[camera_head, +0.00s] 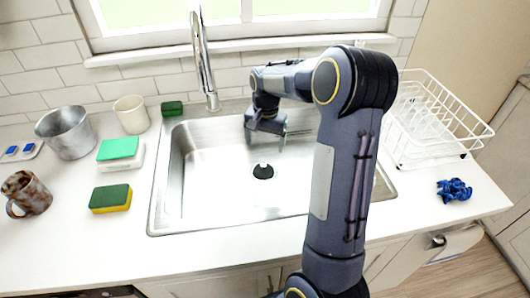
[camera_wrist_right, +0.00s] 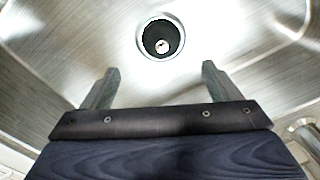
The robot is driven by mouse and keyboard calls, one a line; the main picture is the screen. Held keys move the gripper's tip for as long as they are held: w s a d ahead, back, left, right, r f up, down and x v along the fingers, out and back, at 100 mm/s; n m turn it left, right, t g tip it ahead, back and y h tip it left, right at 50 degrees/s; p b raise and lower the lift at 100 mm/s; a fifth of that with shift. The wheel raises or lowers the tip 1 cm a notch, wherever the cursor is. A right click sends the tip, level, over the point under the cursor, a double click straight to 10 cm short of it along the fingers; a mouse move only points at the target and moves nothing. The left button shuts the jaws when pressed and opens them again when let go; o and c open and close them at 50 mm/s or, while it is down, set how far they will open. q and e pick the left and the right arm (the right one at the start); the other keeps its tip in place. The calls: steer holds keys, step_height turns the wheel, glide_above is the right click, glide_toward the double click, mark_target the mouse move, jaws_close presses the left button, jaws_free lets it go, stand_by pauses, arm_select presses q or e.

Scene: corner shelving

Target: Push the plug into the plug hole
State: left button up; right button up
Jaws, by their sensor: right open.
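The plug hole (camera_head: 263,172) is a dark round opening in the floor of the steel sink. It also shows near the top middle of the right wrist view (camera_wrist_right: 150,32). A small pale-tipped piece, apparently the plug (camera_wrist_right: 162,46), shows inside the dark ring; how deep it sits I cannot tell. My right gripper (camera_head: 266,143) is over the sink, behind the hole in the head view. In the right wrist view its two fingers (camera_wrist_right: 160,69) are apart with nothing between them, and the hole lies beyond their tips. My left gripper is not in view.
The sink (camera_head: 205,190) has a raised rim, and a tall faucet (camera_head: 204,65) stands behind it. A sponge (camera_head: 111,198), mug (camera_head: 27,194), cup and metal pot are on the left counter. A white dish rack (camera_head: 437,120) and blue cloth (camera_head: 454,190) are right.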

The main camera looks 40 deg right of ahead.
steer(key=s+a+r+n+t+y, duration=0.1)
steer(key=s+a+r+n+t, duration=0.15)
steer(key=s+a+r, duration=0.4)
steer(key=s+a+r+n+t+y, duration=0.2)
steer(key=s+a+r+n, duration=0.2)
steer(key=s+a, duration=0.5)
steer(key=s+a+f+n, duration=0.1)
steer(key=s, duration=0.1)
steer(key=s+a+n, duration=0.1)
steer(key=s, duration=0.2)
steer(key=s+a+f+n, duration=0.1)
steer(key=s+a, duration=0.1)
steer(key=s, duration=0.1)
steer(key=shift+f+t+y, duration=0.3)
steer(key=shift+f+t, duration=0.05)
